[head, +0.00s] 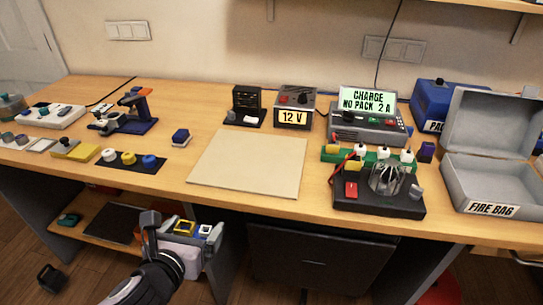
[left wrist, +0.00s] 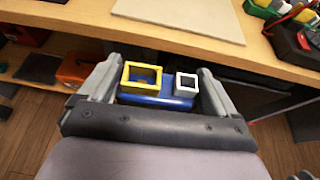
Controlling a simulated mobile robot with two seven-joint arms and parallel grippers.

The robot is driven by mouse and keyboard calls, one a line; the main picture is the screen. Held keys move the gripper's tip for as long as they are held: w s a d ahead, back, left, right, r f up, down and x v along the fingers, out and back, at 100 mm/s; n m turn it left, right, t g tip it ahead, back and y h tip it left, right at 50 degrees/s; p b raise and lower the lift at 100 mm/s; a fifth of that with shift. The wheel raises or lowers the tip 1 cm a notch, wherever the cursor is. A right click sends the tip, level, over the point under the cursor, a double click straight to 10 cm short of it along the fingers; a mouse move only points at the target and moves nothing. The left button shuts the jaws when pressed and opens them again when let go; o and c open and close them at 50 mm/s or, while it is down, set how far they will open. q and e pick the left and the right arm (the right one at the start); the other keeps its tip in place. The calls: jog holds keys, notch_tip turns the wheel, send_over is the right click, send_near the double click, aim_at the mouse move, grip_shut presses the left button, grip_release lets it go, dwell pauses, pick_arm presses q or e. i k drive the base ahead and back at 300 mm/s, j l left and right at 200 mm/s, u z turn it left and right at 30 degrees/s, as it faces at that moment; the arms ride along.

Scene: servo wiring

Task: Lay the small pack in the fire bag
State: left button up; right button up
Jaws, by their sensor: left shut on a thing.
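My left gripper (head: 186,238) is low in front of the table edge in the head view. It is shut on a blue pack with a yellow square socket and a smaller white one. The pack (left wrist: 155,100) sits between the two fingers in the left wrist view, its sockets facing the camera. The grey fire bag (head: 496,190) stands at the right end of the table, lid raised, with its label on the front. It is far to the right of the held pack and higher. The visible part of its inside looks empty. My right gripper is not in view.
A cream mat (head: 250,163) lies bare mid-table. A charger (head: 369,122) reads "CHARGE NO PACK 2 A". In front of it is a black board (head: 378,204) with wires and a metal part. A blue box (head: 440,100) stands beside the bag. The table's front edge lies above my gripper.

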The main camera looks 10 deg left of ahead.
aim_at(490, 192)
jog(key=i+l+u, duration=0.2)
jog(key=l, duration=1.1)
jog(key=k+l+u, duration=0.15)
jog(key=l, duration=1.1)
jog(key=l+u, duration=0.2)
jog(key=l, duration=1.1)
jog(key=k, duration=0.05)
